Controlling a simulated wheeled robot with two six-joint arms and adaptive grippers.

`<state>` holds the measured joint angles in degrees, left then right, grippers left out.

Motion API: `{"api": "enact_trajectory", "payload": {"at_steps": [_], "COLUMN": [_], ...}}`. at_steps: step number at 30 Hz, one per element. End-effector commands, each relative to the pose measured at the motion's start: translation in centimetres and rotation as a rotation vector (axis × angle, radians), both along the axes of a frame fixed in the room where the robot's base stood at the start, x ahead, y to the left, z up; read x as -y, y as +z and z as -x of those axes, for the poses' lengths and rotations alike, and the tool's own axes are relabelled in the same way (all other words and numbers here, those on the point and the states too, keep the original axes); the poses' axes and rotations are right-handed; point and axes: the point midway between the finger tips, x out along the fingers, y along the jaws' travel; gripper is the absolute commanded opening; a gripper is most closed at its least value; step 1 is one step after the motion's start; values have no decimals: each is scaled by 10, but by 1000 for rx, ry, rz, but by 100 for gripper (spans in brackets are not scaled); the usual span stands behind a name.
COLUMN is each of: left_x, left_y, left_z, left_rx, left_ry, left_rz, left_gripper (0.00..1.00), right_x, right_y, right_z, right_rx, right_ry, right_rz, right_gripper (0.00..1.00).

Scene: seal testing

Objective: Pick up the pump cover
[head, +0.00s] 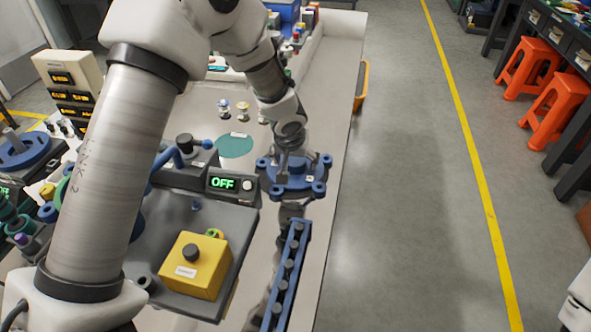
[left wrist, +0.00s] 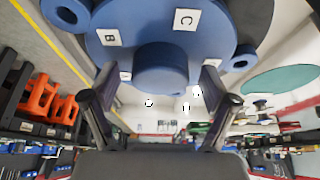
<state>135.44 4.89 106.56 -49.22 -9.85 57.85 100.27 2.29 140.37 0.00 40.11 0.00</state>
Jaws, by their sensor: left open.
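The pump cover (head: 292,187) is a blue round plate with several round lobes on its rim and a raised hub. In the head view it is at the middle, near the right edge of the white bench. In the left wrist view the cover (left wrist: 215,35) fills the top, with labels "B" and "C" on its face. My left gripper (head: 296,163) is at the cover with its fingers pointing to it. In the left wrist view the open fingers stand on either side of the hub (left wrist: 160,68). I cannot tell whether they touch it. My right gripper is not in view.
A grey test station with an "OFF" display (head: 222,184) and a yellow button box (head: 195,268) stands left of the cover. A blue rack (head: 288,275) with dark pieces lies in front. A green disc (head: 235,146) lies behind.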

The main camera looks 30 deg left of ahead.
Motion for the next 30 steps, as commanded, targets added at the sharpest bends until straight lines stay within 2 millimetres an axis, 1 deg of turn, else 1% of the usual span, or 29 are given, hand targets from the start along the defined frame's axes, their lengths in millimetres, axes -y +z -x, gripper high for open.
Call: {"api": "enact_trajectory", "payload": {"at_steps": [2,3,5,6,8,9,16,19,22,26,30], "left_x": [0,0,0,0,0,0,0,0,0,0,0], "left_y": [1,1,1,1,0,0,1,9,28,59,87], "left_z": [0,0,0,0,0,0,0,0,0,-1,-1], "left_rx": [0,0,0,0,-1,-1,1,1,2,4,4], "left_ry": [0,0,0,0,-1,0,-1,-1,1,1,0], "left_rz": [0,0,0,0,0,0,-1,-1,0,0,0], "left_gripper": [85,71,50,36,14,0,0,0,0,0,0], "right_x": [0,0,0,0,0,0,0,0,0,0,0], "right_y": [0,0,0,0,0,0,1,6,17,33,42], "right_z": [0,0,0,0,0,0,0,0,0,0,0], "right_rx": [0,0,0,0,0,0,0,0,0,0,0], "right_ry": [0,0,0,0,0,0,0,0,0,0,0], "right_rz": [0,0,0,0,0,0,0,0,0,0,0], "right_gripper": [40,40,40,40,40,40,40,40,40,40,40]}}
